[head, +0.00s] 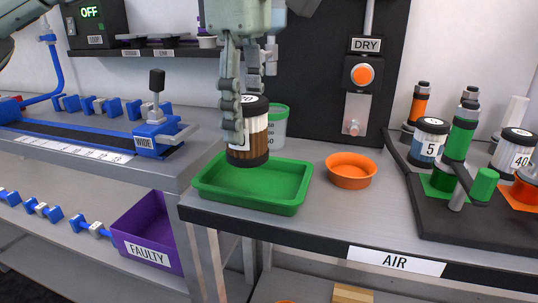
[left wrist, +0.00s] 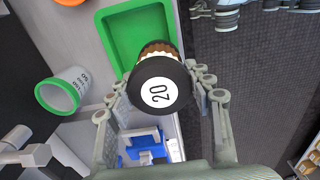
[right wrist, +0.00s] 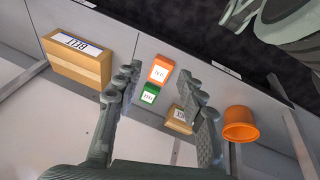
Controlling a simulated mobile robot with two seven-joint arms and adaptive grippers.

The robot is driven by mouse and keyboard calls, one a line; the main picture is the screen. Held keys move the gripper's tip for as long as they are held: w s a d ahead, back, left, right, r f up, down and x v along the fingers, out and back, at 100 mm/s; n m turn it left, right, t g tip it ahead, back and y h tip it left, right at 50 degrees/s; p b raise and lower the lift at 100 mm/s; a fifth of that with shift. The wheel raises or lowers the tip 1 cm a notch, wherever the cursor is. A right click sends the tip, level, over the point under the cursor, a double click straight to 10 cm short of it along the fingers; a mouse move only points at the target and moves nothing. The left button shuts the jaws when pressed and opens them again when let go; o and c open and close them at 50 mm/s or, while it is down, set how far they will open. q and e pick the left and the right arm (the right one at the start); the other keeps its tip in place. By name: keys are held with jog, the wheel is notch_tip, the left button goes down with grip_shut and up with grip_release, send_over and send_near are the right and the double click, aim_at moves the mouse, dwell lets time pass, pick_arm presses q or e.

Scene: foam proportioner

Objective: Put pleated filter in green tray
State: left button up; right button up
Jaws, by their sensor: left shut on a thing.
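The pleated filter (head: 247,151) is a brown pleated cylinder with black end caps and a white band. My left gripper (head: 243,108) is shut on it and holds it upright over the green tray (head: 210,187), toward its back. I cannot tell whether its base touches the tray floor. In the left wrist view the black cap marked 20 (left wrist: 160,92) sits between the fingers, with the green tray (left wrist: 108,47) beyond it. My right gripper (right wrist: 160,85) is open and empty, above a surface with small boxes.
An orange bowl (head: 351,171) stands right of the tray, and a green-rimmed cup (head: 279,125) behind it. A dark rack with several cartridges (head: 430,142) is at the right. A purple FAULTY bin (head: 147,232) is lower left. Bare bench lies in front of the bowl.

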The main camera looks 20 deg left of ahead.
pick_arm(q)
jog(key=w+d+f, duration=0.1)
jog(key=f, duration=0.1)
jog(key=w+d+f, duration=0.1)
jog(key=f, duration=0.1)
jog(key=w+d+f, duration=0.1)
jog(key=f, duration=0.1)
jog(key=shift+f, duration=0.2)
pick_arm(e)
jog(key=shift+w+f, duration=0.15)
jog(key=shift+f, duration=0.1)
pick_arm(q)
jog(key=shift+f, duration=0.1)
